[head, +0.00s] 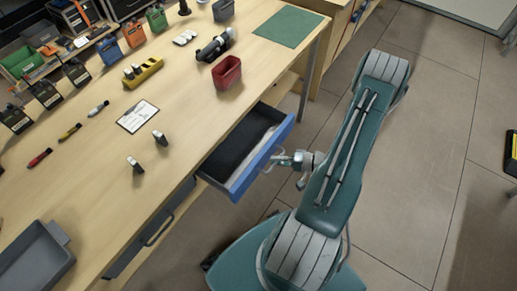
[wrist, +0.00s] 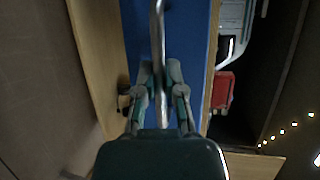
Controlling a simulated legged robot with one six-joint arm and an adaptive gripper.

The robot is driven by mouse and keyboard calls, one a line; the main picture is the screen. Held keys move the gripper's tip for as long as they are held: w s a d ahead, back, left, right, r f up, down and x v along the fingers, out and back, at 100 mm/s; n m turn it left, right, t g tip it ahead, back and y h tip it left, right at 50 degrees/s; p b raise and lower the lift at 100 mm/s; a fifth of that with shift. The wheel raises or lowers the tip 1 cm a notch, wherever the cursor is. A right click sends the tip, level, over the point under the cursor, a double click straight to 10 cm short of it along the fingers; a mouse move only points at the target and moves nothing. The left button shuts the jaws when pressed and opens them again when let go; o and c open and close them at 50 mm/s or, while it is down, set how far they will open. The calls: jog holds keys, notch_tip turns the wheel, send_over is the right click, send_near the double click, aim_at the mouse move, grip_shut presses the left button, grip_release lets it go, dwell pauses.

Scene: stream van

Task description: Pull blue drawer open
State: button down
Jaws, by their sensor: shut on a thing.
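The blue drawer (head: 263,160) sticks out from under the front of the wooden workbench, pulled part way open, with its dark inside showing. In the wrist view its blue front (wrist: 198,35) lies behind my gripper (wrist: 160,75). A metal bar handle (wrist: 158,28) runs up the picture between my two fingers, which are shut on it. In the head view my gripper (head: 283,159) is at the outer face of the drawer front; the handle there is small and partly hidden by the fingers.
A red bin (head: 227,74) and a dark power tool (head: 214,48) stand on the workbench (head: 190,120) above the drawer. A grey tray (head: 38,262) sits at the bench's near left. Another closed drawer (head: 150,240) is left of the blue one. Tiled floor (head: 420,150) to the right is largely clear.

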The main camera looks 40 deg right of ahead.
jog(key=s+d, duration=0.3)
jog(key=s, duration=0.7)
jog(key=shift+s+d+f, duration=0.15)
jog(key=shift+d, duration=0.05)
jog(key=c, duration=0.7)
grip_release()
jog(key=v, duration=1.2)
jog(key=shift+d, duration=0.1)
